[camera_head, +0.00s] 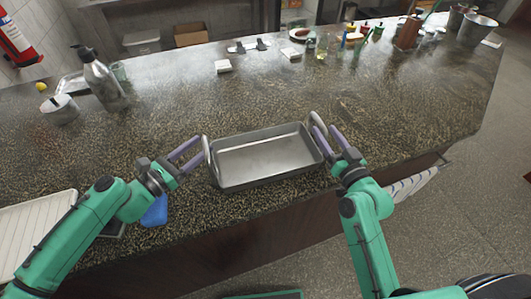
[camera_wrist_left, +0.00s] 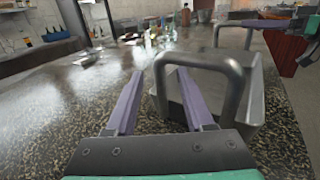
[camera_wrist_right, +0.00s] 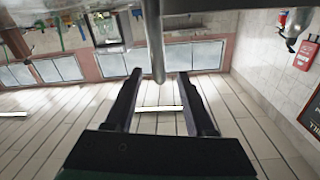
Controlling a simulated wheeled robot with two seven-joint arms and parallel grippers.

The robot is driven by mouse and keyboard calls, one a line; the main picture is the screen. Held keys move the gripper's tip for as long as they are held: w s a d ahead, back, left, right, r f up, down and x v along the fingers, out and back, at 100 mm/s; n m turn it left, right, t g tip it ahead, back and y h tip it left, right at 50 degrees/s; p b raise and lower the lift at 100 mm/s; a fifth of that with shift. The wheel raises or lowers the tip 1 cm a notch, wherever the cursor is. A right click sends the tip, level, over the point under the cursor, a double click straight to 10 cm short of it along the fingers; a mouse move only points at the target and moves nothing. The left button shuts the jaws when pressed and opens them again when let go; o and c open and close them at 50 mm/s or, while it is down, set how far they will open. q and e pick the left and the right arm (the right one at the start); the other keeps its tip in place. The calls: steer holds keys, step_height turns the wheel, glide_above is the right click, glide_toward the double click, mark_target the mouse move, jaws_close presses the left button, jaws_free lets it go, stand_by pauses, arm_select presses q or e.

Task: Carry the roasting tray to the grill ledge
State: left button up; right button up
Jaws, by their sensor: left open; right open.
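The grey metal roasting tray (camera_head: 265,158) lies flat on the dark speckled counter, empty, with an upright loop handle at each short end. My left gripper (camera_head: 195,146) is open at the tray's left handle. In the left wrist view, one side of the handle (camera_wrist_left: 162,82) appears between the fingers (camera_wrist_left: 160,74), with a gap on both sides. My right gripper (camera_head: 323,134) is open at the right handle (camera_head: 317,121). In the right wrist view, a handle bar (camera_wrist_right: 154,40) comes down between its spread fingers (camera_wrist_right: 159,74). I cannot make out the grill ledge.
A blue sponge (camera_head: 155,212) and a white ribbed drainer (camera_head: 35,232) lie left of the tray. Small items and bottles (camera_head: 350,38) line the far edge.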

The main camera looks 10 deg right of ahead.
mark_target(207, 141)
arm_select(q)
steer(key=x, duration=0.3)
steer(key=shift+w, duration=0.2)
arm_select(e)
steer(key=x, duration=0.3)
steer(key=shift+w, duration=0.2)
arm_select(q)
steer(key=shift+s, duration=0.15)
arm_select(e)
steer(key=shift+s, duration=0.15)
arm_select(q)
jaws_close()
arm_select(e)
steer(key=c, duration=0.8)
jaws_close()
arm_select(q)
steer(key=shift+d, duration=0.15)
arm_select(e)
steer(key=shift+a, duration=0.1)
steer(key=shift+r, duration=0.1)
